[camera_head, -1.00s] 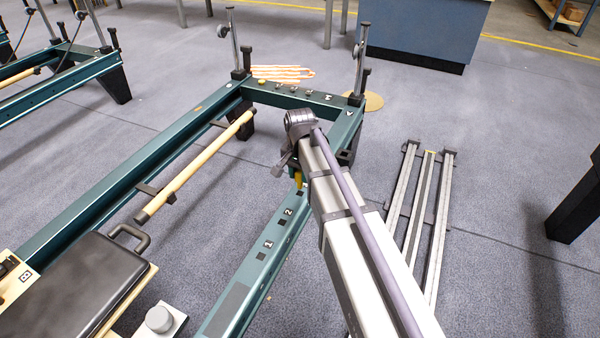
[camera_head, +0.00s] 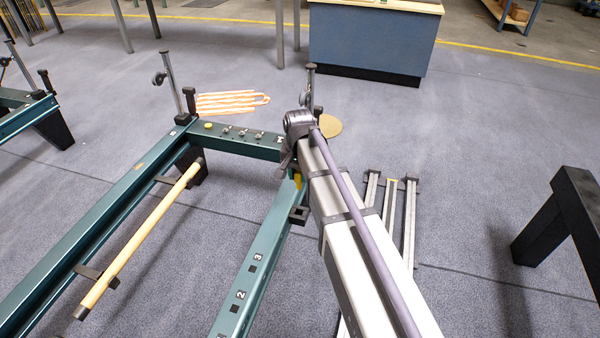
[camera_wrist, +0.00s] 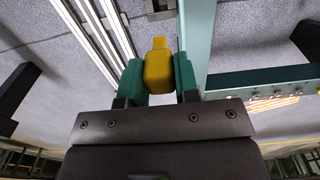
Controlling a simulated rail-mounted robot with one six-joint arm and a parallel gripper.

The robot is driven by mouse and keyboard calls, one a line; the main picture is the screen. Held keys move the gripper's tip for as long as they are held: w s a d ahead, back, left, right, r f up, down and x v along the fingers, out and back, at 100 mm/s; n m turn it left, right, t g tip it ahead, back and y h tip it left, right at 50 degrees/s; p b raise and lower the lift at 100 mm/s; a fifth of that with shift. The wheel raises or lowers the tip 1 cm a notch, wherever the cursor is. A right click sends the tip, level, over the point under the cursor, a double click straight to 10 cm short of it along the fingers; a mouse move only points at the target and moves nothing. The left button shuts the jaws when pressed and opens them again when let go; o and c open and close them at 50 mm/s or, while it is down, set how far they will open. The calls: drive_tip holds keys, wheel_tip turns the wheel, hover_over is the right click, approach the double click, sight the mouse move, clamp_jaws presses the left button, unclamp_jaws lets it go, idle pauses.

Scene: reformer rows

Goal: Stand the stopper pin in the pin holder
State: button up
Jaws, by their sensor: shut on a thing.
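The yellow stopper pin (camera_wrist: 158,68) sits between the green fingers of my gripper (camera_wrist: 158,78) in the wrist view. My gripper is shut on its thick part, and its narrower end points to the top of the picture. In the head view a small yellow part of the pin (camera_head: 298,181) shows beside my arm. A black square bracket on the side of the green rail, which looks like the pin holder (camera_head: 299,215), is just below the pin in this view. It shows partly at the top edge of the wrist view (camera_wrist: 159,8). The pin is apart from it.
The green reformer frame (camera_head: 262,262) has numbered black marks on its near rail. A wooden bar (camera_head: 140,240) lies inside the frame. Metal rails (camera_head: 391,205) lie on the floor at right. A black-legged stand (camera_head: 540,225) is farther right, with open floor between.

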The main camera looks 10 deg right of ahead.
sight(299, 181)
drive_tip(key=shift+a+f+b, duration=0.1)
drive_tip(key=shift+f+b, duration=0.2)
drive_tip(key=shift+f, duration=0.05)
wheel_tip(299, 181, down, 5)
drive_tip(key=b, duration=0.5)
drive_tip(key=shift+f, duration=0.1)
drive_tip(key=shift+f+b, duration=4.1)
drive_tip(key=shift+b, duration=0.1)
drive_tip(key=o, duration=1)
wheel_tip(299, 181, up, 11)
drive_tip(key=p, duration=1.1)
drive_tip(key=shift+r, duration=0.1)
drive_tip(key=shift+f, duration=0.2)
